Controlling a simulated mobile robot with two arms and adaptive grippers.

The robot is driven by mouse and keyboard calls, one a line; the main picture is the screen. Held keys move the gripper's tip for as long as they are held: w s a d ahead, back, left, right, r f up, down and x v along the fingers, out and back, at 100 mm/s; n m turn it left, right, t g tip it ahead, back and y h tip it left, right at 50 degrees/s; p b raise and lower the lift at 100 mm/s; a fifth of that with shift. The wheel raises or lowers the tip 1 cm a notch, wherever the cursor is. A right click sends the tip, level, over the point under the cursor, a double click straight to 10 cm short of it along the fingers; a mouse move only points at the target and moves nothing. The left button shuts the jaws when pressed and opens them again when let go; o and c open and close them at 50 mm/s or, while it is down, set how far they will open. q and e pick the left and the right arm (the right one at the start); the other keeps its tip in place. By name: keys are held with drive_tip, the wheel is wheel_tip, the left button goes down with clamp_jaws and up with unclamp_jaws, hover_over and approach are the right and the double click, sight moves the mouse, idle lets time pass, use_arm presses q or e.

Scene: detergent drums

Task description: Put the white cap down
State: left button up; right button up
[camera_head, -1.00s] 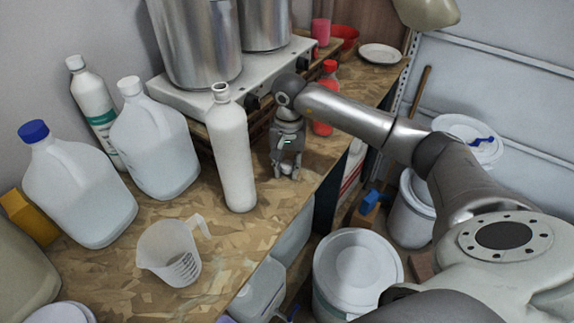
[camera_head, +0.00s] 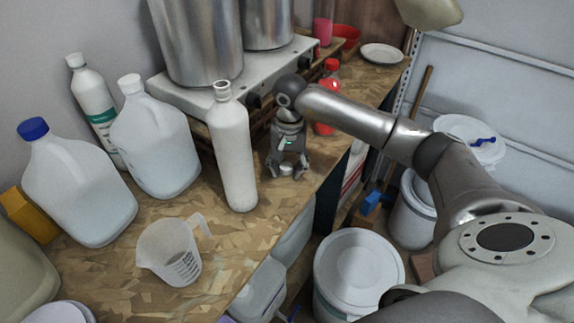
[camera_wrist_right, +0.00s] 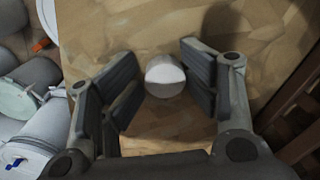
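The white cap (camera_head: 286,169) sits on the wooden worktop, just right of the tall white bottle (camera_head: 232,150), whose top is uncapped. My right gripper (camera_head: 288,166) is over the cap, pointing down, with its fingers spread. In the right wrist view the white cap (camera_wrist_right: 164,77) stands between the two open fingers of my right gripper (camera_wrist_right: 160,65). A gap shows at its left; it is close to the right finger, and I cannot tell whether they touch. My left gripper is not in view.
A measuring jug (camera_head: 170,252) and a jug with a blue cap (camera_head: 80,190) stand on the left. A stove (camera_head: 265,70) with steel pots is behind. A red-capped bottle (camera_head: 328,98) stands beyond my right wrist. The worktop's edge is close on the right.

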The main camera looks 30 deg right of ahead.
sight(289, 167)
drive_tip(key=shift+s, duration=0.25)
drive_tip(key=shift+r+p, duration=0.4)
drive_tip(key=shift+p, duration=0.3)
wheel_tip(289, 167, up, 12)
drive_tip(key=b, duration=0.3)
drive_tip(key=shift+d+r+b, duration=0.15)
drive_tip(key=shift+d+b, duration=0.05)
drive_tip(key=shift+b, duration=0.15)
